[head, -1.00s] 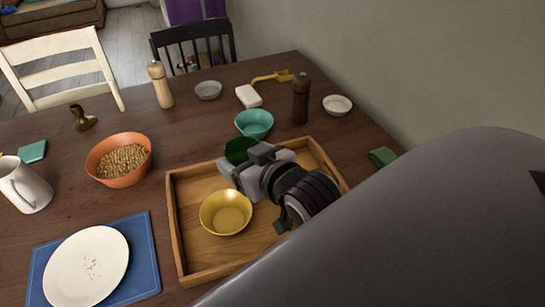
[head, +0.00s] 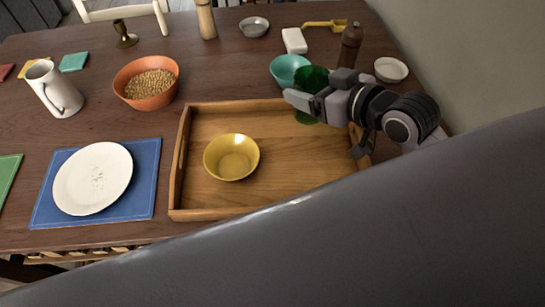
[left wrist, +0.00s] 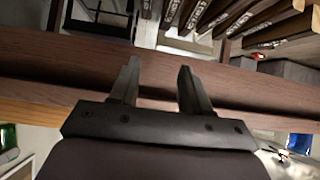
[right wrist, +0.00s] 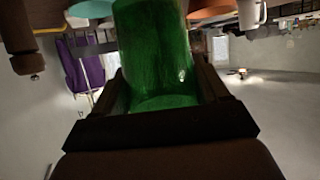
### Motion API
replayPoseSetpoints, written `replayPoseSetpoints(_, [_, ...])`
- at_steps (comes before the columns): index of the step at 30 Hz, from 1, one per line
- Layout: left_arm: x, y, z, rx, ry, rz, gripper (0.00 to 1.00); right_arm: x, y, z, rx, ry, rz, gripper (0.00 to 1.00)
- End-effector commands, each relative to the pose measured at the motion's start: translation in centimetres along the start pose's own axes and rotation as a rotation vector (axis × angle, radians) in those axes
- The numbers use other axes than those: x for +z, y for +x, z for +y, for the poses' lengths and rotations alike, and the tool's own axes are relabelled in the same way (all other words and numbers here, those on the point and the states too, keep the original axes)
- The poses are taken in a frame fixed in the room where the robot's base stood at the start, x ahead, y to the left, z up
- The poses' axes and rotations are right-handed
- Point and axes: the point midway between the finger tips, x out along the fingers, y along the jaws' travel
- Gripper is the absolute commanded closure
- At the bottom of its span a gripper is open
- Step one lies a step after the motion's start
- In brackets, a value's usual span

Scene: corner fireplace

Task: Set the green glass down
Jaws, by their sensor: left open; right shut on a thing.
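The green glass (head: 312,78) is a dark green tumbler at the wooden tray's far right corner in the head view. My right gripper (head: 304,101) is shut on it from the front right. The glass's lower end overlaps the tray floor in the picture; I cannot tell whether it touches. In the right wrist view the glass (right wrist: 155,55) fills the space between the fingers. The wooden tray (head: 275,170) holds a yellow bowl (head: 231,158) at its left. My left gripper (left wrist: 157,80) is open and empty, with the dark wooden table edge behind its fingers.
A teal bowl (head: 287,70) stands close behind the glass. An orange bowl (head: 147,85), white mug (head: 52,90) and white plate (head: 93,178) are left. The tray's right half is mostly clear.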

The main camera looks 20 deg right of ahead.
Motion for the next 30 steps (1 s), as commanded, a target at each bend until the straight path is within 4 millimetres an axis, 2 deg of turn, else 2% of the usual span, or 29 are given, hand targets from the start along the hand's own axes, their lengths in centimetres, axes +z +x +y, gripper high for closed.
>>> replayPoseSetpoints(8, [1.6,1.7,0.2,0.006,-0.004,0.008,0.53,-1.2,-0.9,1.8,-0.200,-0.100,-0.001,0.63])
replayPoseSetpoints(16, [3.4,3.0,0.4,0.013,-0.006,0.000,0.53,-4.1,-3.8,2.5,-0.374,-0.166,-0.005,0.63])
replayPoseSetpoints(22, [3.7,3.5,0.4,0.015,-0.008,0.004,0.53,-6.0,-5.8,2.3,-0.457,-0.185,-0.006,0.63])
replayPoseSetpoints(27, [3.6,3.6,0.4,0.015,-0.008,0.009,0.53,-6.6,-6.6,2.1,-0.485,-0.191,-0.006,0.63])
replayPoseSetpoints(30, [3.8,3.7,0.4,0.015,-0.009,0.008,0.53,-5.9,-6.4,2.0,-0.492,-0.187,-0.008,0.63])
